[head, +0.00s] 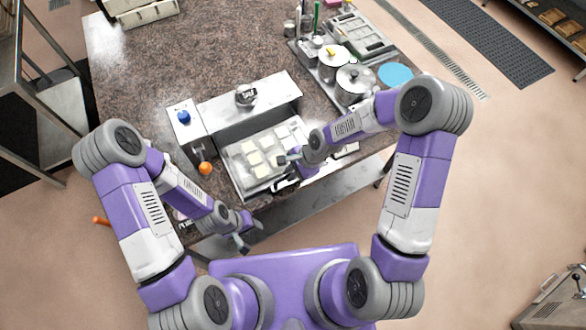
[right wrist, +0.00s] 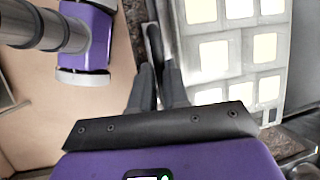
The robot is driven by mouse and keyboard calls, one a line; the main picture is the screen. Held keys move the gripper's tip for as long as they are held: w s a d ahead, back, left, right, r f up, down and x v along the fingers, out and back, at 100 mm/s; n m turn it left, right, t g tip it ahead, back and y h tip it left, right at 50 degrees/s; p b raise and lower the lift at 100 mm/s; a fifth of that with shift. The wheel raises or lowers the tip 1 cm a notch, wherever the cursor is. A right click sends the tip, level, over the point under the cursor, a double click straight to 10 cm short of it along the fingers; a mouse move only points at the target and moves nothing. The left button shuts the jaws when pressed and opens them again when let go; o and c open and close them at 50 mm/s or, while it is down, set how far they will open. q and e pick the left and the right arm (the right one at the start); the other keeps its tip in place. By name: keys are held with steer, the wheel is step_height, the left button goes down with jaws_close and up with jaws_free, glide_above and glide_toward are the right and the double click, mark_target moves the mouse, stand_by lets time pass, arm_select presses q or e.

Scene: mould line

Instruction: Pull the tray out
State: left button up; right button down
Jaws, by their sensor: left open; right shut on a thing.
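The tray (head: 236,168) is a pale metal tray with several cream square pieces in moulds, sitting in the grey machine in the head view. In the right wrist view the tray (right wrist: 233,55) fills the upper right. My right gripper (head: 281,186) is at the tray's front edge. In the right wrist view my right gripper (right wrist: 160,85) is shut on a slim bar handle (right wrist: 153,42) beside the tray; its fingers hide part of the bar. My left gripper (head: 250,235) is open and empty, in front of the counter and below the tray.
The machine (head: 240,100) has a blue button (head: 184,117) and an orange knob (head: 205,168) at its left. Open floor lies in front of the counter.

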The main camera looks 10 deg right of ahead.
steer(key=shift+s, duration=0.2)
steer(key=c, duration=1.1)
jaws_free()
steer(key=shift+s+d, duration=0.1)
steer(key=shift+r, duration=0.2)
steer(key=shift+v, duration=3.6)
